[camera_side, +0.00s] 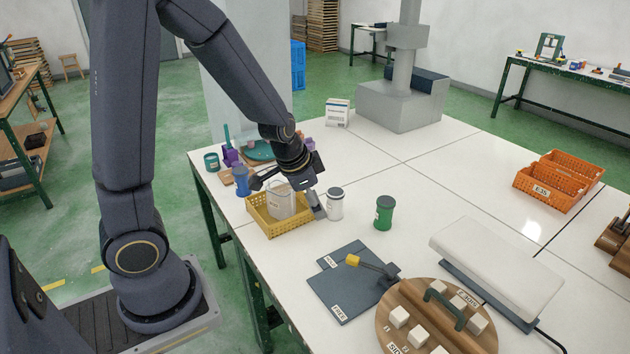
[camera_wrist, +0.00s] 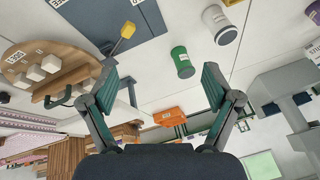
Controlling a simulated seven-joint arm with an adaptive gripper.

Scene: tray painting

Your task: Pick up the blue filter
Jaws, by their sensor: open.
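The blue filter (camera_side: 241,181) stands upright at the left of the table, just behind the yellow basket (camera_side: 277,229). I do not make it out in the wrist view. My gripper (camera_side: 290,195) is above the yellow basket with its fingers spread, to the right of the blue filter and apart from it. The fingers also show spread and empty in the wrist view (camera_wrist: 160,85). A white filter (camera_side: 335,204) stands close to the right finger, and a green filter (camera_side: 384,213) stands farther right. Both also show in the wrist view, the white (camera_wrist: 219,26) and the green (camera_wrist: 182,62).
A pale container (camera_side: 280,203) sits in the yellow basket, partly hidden by my gripper. Purple pieces (camera_side: 231,156) and a teal dish (camera_side: 258,150) lie behind the blue filter. A dark pad (camera_side: 345,292) and round wooden board (camera_side: 398,315) lie in front. The table's middle is clear.

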